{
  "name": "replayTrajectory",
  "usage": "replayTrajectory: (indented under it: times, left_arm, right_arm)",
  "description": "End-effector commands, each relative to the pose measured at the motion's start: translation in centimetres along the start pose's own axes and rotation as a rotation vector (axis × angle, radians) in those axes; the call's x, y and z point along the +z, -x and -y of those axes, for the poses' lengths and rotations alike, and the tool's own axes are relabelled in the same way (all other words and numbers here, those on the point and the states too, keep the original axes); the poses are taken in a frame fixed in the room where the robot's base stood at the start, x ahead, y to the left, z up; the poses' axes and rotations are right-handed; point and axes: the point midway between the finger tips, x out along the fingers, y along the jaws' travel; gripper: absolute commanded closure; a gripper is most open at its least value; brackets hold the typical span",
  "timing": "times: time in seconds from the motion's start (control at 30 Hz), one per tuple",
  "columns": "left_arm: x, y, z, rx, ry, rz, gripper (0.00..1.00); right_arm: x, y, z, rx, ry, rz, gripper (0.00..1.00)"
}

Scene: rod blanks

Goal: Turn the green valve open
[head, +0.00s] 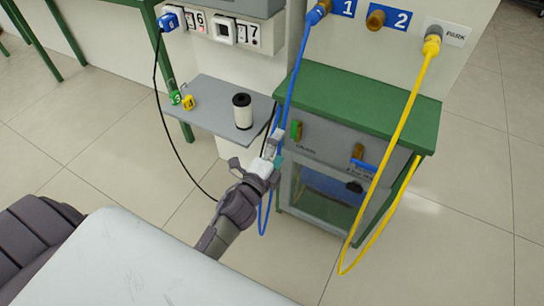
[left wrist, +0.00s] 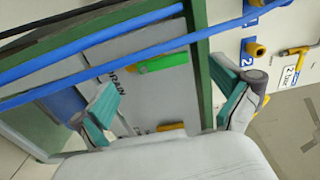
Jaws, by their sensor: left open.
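The green valve is a small green handle (head: 296,130) with a brass part, on the grey front of a green-topped cabinet (head: 362,108). In the left wrist view the green handle (left wrist: 163,62) points sideways across the grey panel, beyond the space between my fingers. My left gripper (head: 262,152) is open and empty, to the left of and a little below the handle in the head view. Its two teal-padded fingers (left wrist: 168,103) are spread wide in the left wrist view, apart from the handle. My right gripper is not in view.
A blue hose (head: 292,82) hangs past the cabinet's left side, close to my left gripper, and crosses the wrist view. A yellow hose (head: 402,108) hangs at the right. A blue-handled valve (head: 363,165) is on the same panel. A grey shelf (head: 212,112) holds a white cylinder (head: 242,112).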

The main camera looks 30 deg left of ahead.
Motion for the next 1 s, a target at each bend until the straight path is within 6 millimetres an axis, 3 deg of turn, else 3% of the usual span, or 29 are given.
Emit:
replayTrajectory:
  times: [0.1,0.3,0.9,1.0]
  left_arm:
    - [0.0,2.5,-0.1,0.003,0.001,0.002,0.00]
    - [0.0,4.6,0.0,0.001,0.001,0.001,0.00]
    - [0.0,5.0,0.0,0.001,0.001,0.001,0.00]
    - [0.3,5.1,-1.2,0.035,0.046,0.019,0.00]
  right_arm:
    - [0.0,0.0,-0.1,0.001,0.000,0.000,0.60]
    - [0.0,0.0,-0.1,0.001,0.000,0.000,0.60]
    - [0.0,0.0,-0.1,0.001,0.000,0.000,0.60]
    - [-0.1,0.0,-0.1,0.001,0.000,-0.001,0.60]
